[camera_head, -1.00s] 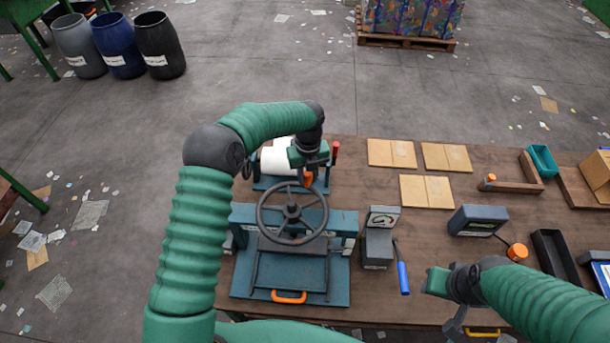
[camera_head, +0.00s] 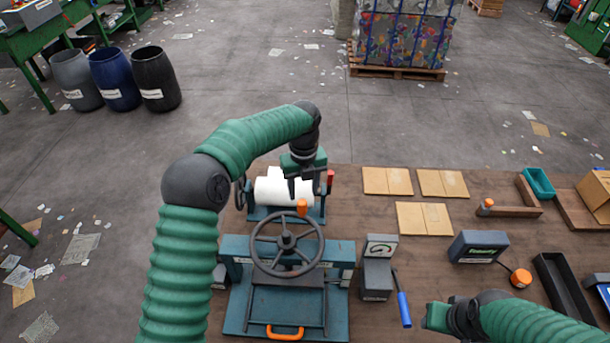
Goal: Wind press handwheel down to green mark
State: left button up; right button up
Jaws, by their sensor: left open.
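The press (camera_head: 236,312) stands on the brown table with its dark handwheel (camera_head: 287,241) on top. An orange knob (camera_head: 302,207) stands up from the wheel's far rim, slightly right of the hub. My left gripper (camera_head: 304,193) points down with its fingers apart, just above and beyond the knob in the picture. It looks empty, and I see no contact with the wheel. My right gripper (camera_head: 433,316) is low at the right, away from the press, and its fingers do not show clearly. I cannot make out a green mark.
A white roll (camera_head: 272,188) lies in a holder behind the wheel, beside my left gripper. A gauge box (camera_head: 378,275) and a blue-handled lever (camera_head: 403,308) stand right of the press. Cardboard sheets (camera_head: 388,181), a dark scanner-like box (camera_head: 478,245) and trays lie farther right.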

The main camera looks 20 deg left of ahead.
pick_arm(q)
notch_tip(320, 180, up, 9)
jog(key=shift+d+r+b, duration=0.15)
jog(key=shift+d+b, duration=0.2)
jog(key=shift+d, duration=0.1)
pick_arm(e)
jog(key=shift+d+f, duration=0.25)
jog(key=shift+f, duration=0.45)
pick_arm(q)
jog(key=shift+a, duration=0.15)
pick_arm(e)
jog(key=shift+a, duration=0.15)
